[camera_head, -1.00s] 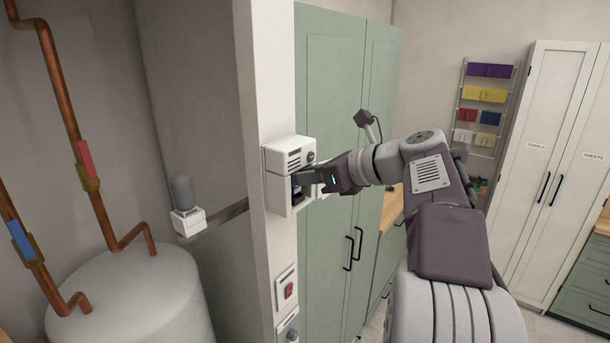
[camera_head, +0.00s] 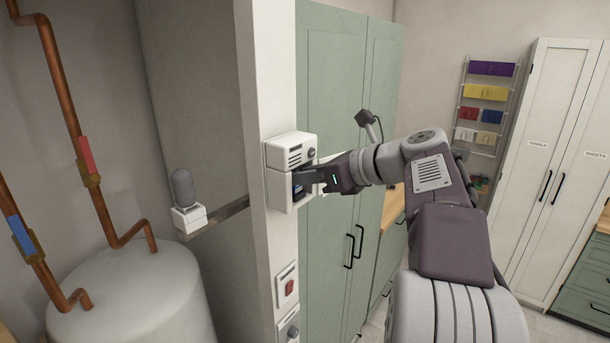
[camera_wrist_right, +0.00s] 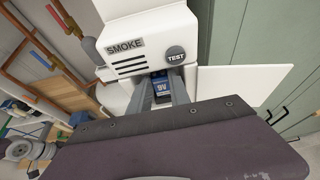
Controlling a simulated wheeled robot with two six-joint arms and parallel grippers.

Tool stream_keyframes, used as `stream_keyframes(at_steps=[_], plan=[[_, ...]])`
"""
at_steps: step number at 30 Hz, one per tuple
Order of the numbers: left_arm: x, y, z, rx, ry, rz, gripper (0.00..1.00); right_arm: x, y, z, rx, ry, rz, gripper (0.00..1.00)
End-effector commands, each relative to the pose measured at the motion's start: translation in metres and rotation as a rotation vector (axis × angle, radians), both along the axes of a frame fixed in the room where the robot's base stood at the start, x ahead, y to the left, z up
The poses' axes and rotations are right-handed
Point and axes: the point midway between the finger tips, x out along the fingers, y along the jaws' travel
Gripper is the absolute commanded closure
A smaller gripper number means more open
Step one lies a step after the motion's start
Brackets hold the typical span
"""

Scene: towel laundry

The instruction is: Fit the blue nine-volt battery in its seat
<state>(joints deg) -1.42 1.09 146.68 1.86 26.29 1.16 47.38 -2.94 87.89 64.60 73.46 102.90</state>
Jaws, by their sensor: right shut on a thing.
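The blue nine-volt battery (camera_wrist_right: 161,88), marked 9V, is between the two fingers of my right gripper (camera_wrist_right: 156,90) in the right wrist view. The gripper is shut on it. The battery is at the lower opening of the white smoke alarm (camera_wrist_right: 140,27), below its vents and TEST button. The seat is hidden, so how deep the battery sits cannot be told. My left gripper is not in view.
The alarm's white door (camera_wrist_right: 245,82) stands open to the right. The alarm is on a white post (camera_head: 262,90) beside green cabinets (camera_head: 335,110). A red switch (camera_head: 288,287) is lower on the post. A tank (camera_head: 135,300) and copper pipes stand at left.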

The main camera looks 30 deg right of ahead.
Motion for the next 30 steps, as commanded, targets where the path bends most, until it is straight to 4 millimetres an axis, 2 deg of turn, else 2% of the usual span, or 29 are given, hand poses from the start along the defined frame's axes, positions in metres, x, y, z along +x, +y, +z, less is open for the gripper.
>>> stream_keyframes(at_steps=[16, 28, 29, 30], plan=[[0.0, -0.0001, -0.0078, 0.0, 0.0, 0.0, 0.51, -0.0004, -0.0002, -0.0105, -0.001, 0.0, 0.0, 1.0], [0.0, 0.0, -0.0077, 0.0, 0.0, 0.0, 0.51, -0.0004, -0.0002, -0.0105, 0.0, 0.0, 0.0, 1.0], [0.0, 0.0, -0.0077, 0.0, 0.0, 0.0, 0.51, -0.0005, -0.0001, -0.0105, 0.0, 0.0, 0.0, 0.69], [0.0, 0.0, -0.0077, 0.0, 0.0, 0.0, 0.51, -0.0005, -0.0001, -0.0105, 0.0, 0.0, 0.0, 0.57]])
